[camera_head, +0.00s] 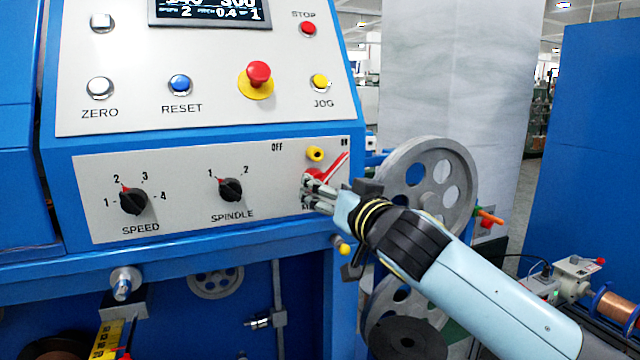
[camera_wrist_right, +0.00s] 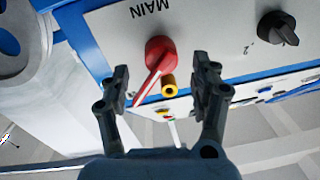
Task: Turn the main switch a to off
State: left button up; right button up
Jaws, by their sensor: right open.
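The main switch (camera_head: 338,165) is red, on the lower right of the grey panel. Its long handle points up and right toward the ON mark; the OFF mark is up and left. My right gripper (camera_head: 312,188) is right in front of it and hides part of its hub and label. In the right wrist view the red switch (camera_wrist_right: 158,58), beside the word MAIN, shows between the two fingers of my open right gripper (camera_wrist_right: 163,78). The handle lies nearer the left finger. I cannot tell whether a finger touches it. My left gripper is not in view.
A small yellow peg (camera_head: 316,154) sticks out just above the switch. The black spindle knob (camera_head: 231,190) and speed knob (camera_head: 133,201) are to the left. A large grey pulley (camera_head: 455,170) stands close on the right, behind my arm.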

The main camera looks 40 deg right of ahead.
aim_at(320, 179)
jog(key=w, duration=0.4)
jog(key=shift+d, duration=0.3)
grip_shut()
